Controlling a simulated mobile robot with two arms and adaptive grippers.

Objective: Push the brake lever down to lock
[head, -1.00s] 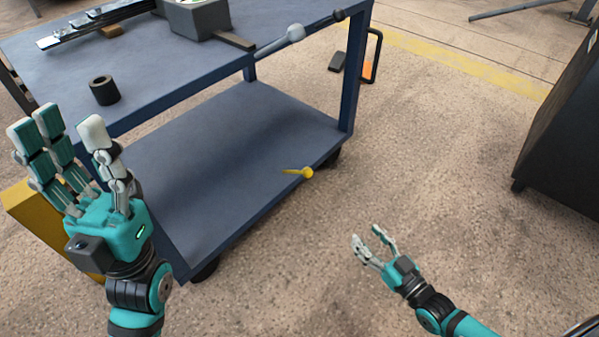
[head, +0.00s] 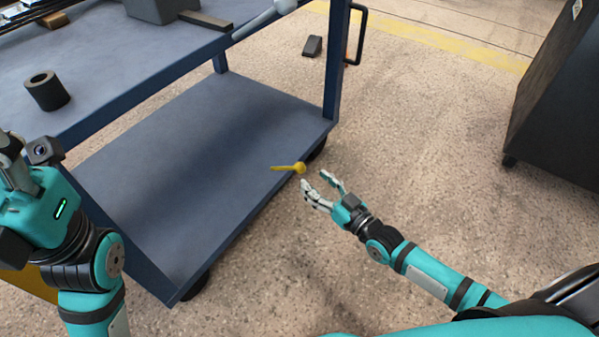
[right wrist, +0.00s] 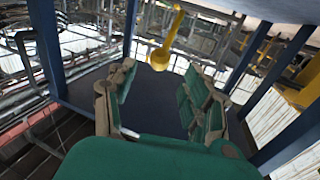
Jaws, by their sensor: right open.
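The yellow brake lever (head: 290,168) sticks out at the right edge of the cart's lower shelf, its round knob toward the right. My right gripper (head: 322,186) is open and empty, just below and to the right of the knob, with a small gap. In the right wrist view the lever (right wrist: 162,55) shows ahead, between and beyond the spread fingers (right wrist: 155,95). My left gripper (head: 18,185) is at the left edge, partly cut off by the frame, above the cart's near left corner. Its fingers do not show clearly.
The blue cart has a lower shelf (head: 200,150) that is bare. Its top (head: 120,65) carries a dark hollow cylinder (head: 47,91) and a grey block. A black cabinet (head: 545,90) stands at the right. The floor between cart and cabinet is mostly free.

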